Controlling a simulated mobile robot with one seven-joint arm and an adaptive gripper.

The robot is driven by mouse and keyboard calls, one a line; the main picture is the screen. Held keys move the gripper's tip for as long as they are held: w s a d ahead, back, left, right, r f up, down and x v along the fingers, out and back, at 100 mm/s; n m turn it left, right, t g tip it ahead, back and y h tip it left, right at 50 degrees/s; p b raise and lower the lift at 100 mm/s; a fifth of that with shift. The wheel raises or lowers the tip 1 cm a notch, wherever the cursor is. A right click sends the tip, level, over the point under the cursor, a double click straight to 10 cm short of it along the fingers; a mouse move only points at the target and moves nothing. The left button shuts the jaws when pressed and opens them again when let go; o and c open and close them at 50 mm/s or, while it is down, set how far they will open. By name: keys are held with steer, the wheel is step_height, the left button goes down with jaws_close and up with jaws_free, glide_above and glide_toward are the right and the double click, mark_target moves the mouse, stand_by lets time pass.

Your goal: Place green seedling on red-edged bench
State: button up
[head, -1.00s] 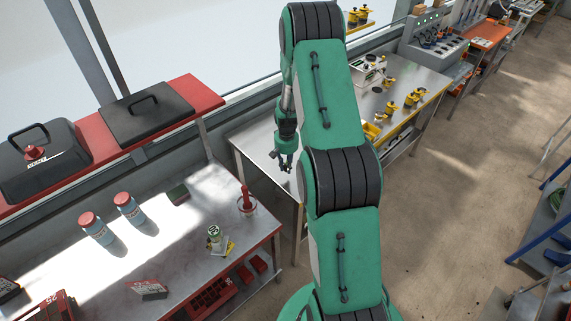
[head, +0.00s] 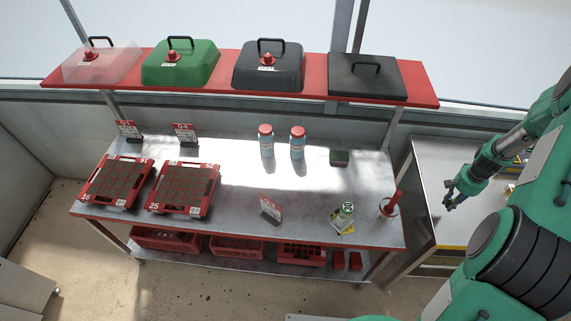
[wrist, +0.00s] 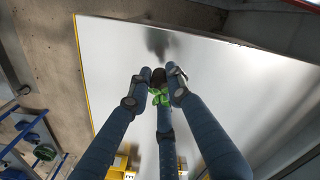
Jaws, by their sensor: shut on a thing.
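The green seedling (wrist: 157,95) shows in the wrist view as bright green leaves with a dark plug between my fingertips. My gripper (wrist: 159,78) is shut on it, above a bare metal surface. In the head view my gripper (head: 452,199) hangs at the right, over the neighbouring metal bench (head: 428,165); the seedling cannot be made out there. The red-edged bench (head: 232,205) fills the middle of the head view, to the left of my gripper.
Two red trays (head: 118,183) (head: 184,187) stand at the bench's left. A red shelf (head: 320,92) with covers overhangs the back. The middle left is clear.

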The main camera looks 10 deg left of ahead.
steer(key=w+a+n+b, duration=0.25)
steer(key=w+a, duration=0.35)
steer(key=a, duration=0.6)
steer(key=n+b, duration=0.6)
steer(key=n, duration=0.8)
glide_above(268, 182)
steer(key=shift+f, duration=0.35)
steer(key=shift+f, duration=0.15)
steer(key=shift+f, duration=3)
steer(key=shift+f+b, duration=0.5)
steer(key=shift+f, duration=1.35)
